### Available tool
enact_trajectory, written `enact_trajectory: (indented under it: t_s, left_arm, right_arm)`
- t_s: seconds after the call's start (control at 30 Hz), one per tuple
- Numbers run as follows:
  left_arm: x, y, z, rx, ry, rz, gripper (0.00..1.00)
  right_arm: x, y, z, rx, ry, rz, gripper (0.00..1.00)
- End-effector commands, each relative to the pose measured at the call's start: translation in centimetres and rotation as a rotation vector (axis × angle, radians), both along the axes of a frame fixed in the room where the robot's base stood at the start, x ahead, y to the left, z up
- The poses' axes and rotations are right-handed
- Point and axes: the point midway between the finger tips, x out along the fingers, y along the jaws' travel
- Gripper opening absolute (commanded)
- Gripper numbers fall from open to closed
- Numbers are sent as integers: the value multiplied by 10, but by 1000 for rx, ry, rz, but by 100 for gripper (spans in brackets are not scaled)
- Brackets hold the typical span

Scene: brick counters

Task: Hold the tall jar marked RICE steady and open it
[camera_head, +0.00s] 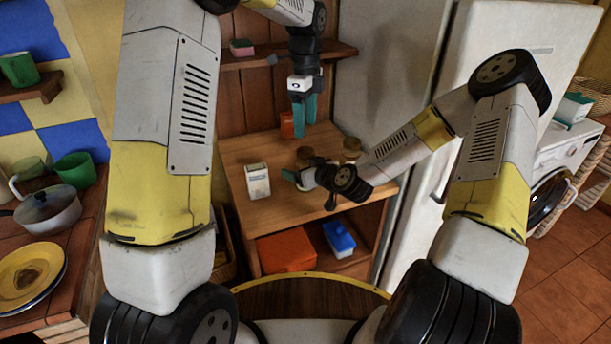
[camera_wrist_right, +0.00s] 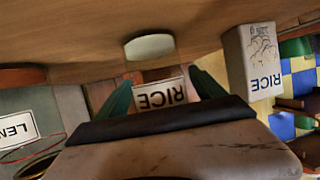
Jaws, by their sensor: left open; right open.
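The jar marked RICE (camera_wrist_right: 160,95) shows upside down in the right wrist view, its white label between the two teal fingers. My left gripper (camera_head: 305,122) is open and empty, pointing down above the back of the counter, behind the jar. Much of the jar is hidden by my right gripper in the head view.
A white carton (camera_head: 258,181), also marked RICE in the wrist view (camera_wrist_right: 255,62), stands left of the jar. Another brown-lidded jar (camera_head: 352,147) stands right; a label starting LEN (camera_wrist_right: 18,132) shows. An orange-red item (camera_head: 288,126) is behind. An orange box (camera_head: 287,251) and blue box (camera_head: 339,238) sit below.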

Motion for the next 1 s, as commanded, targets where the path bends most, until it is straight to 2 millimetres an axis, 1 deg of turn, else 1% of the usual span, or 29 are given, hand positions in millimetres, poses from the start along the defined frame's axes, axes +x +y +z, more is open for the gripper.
enact_trajectory:
  t_s: [0.2, 0.23, 0.37, 0.4, 0.47, 0.5, 0.57, 0.6, 0.63, 0.83, 0.87, 1.0]
  left_arm:
    - [0, 0, 0, 0, 0, 0, 64]
    - [0, 0, 0, 0, 0, 0, 64]
    - [0, 0, 0, 0, 0, 0, 64]
    - [0, 0, 0, 0, 0, 0, 64]
    - [0, 0, 0, 0, 0, 0, 64]
    - [0, 0, 0, 0, 0, 0, 64]
    - [0, 0, 0, 0, 0, 0, 64]
    - [0, 0, 0, 0, 0, 0, 64]
    - [0, 0, 0, 0, 0, 0, 64]
    - [0, 0, 0, 0, 0, -21, 64]
    - [0, 1, 0, 0, 1, -42, 64]
    - [0, 1, -1, 0, 2, -216, 64]
  right_arm:
    - [0, 0, 0, -1, 1, 0, 79]
    - [0, 0, 0, -1, 1, 0, 77]
    - [0, 0, 0, -1, 1, 0, 52]
    - [0, 0, 0, -1, 1, 0, 44]
    - [0, 0, 0, -1, 1, 0, 32]
    - [0, 0, 0, -1, 1, 0, 24]
    - [0, 0, 0, -1, 1, 0, 12]
    - [0, 0, 0, -1, 1, 0, 5]
    - [0, 0, 0, -1, 1, 0, 0]
    - [0, 0, 0, -1, 1, -1, 0]
    - [0, 0, 0, -1, 1, -1, 0]
    - [0, 0, 0, -1, 1, -1, 0]
